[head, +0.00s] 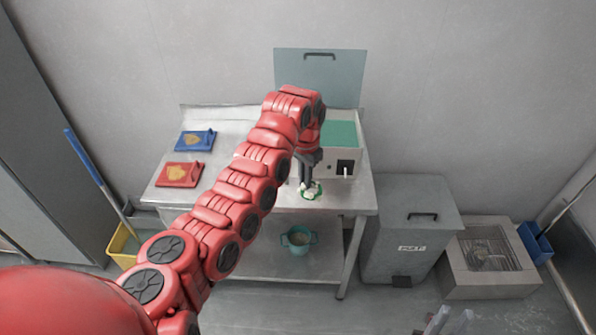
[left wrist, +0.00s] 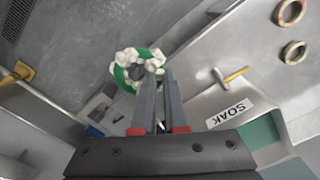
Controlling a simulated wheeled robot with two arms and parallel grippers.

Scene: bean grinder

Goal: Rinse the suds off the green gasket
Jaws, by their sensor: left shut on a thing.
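The green gasket (head: 318,193) is a ring with white suds clumped on it. In the left wrist view the gasket (left wrist: 120,73) shows suds around much of its rim. My left gripper (head: 306,184) is shut on the gasket, pointing down above the front part of the steel bench. The gripper's fingertips (left wrist: 160,74) meet at one side of the ring in the wrist view. Part of the ring is hidden by the fingers and suds.
A box marked SOAK (left wrist: 232,112) with green inside (head: 340,135) and a raised lid (head: 320,72) stands on the bench (head: 345,203). A teal bucket (head: 298,248) sits on its lower shelf. A grey bin (head: 405,260) and a low grated basin (head: 485,280) stand right.

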